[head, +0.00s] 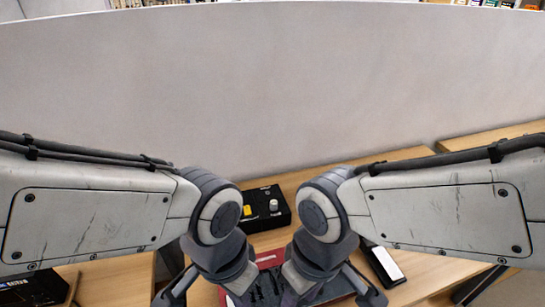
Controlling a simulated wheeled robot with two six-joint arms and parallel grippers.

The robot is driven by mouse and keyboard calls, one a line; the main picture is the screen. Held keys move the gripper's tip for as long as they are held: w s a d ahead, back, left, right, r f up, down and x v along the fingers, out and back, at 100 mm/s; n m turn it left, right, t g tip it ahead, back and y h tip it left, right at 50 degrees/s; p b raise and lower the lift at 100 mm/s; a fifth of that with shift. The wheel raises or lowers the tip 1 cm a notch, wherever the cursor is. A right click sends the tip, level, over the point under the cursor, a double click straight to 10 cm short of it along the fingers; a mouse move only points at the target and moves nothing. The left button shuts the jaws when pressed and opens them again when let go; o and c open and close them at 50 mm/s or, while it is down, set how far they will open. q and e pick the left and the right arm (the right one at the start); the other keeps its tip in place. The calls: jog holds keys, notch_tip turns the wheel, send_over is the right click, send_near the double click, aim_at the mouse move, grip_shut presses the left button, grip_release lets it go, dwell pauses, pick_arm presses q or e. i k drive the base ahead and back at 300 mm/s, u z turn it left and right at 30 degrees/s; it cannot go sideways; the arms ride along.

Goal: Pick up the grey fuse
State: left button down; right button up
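A black box (254,220) stands on the wooden table between my two arms. On its top are a yellow block (246,211) and a small light grey upright piece (273,205), which may be the grey fuse; it is too small to be sure. My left gripper (205,297) is at the bottom of the head view, its fingers spread apart. My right gripper (332,297) is beside it, also with fingers spread. Both are nearer to me than the black box and apart from it. I see nothing held, but the fingertips run to the lower edge of the view.
A red-edged tray (269,258) with dark items lies between and under my grippers, partly hidden. A black-and-white flat object (385,264) lies at the right. A dark printed box (32,287) is at lower left. A grey partition (270,90) rises behind the table.

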aim_at(274, 203)
jog(key=k, duration=1)
jog(key=z, duration=1.65)
jog(key=i, duration=1.35)
jog(key=u, duration=2.7)
jog(key=i, duration=0.5)
jog(key=z, duration=0.1)
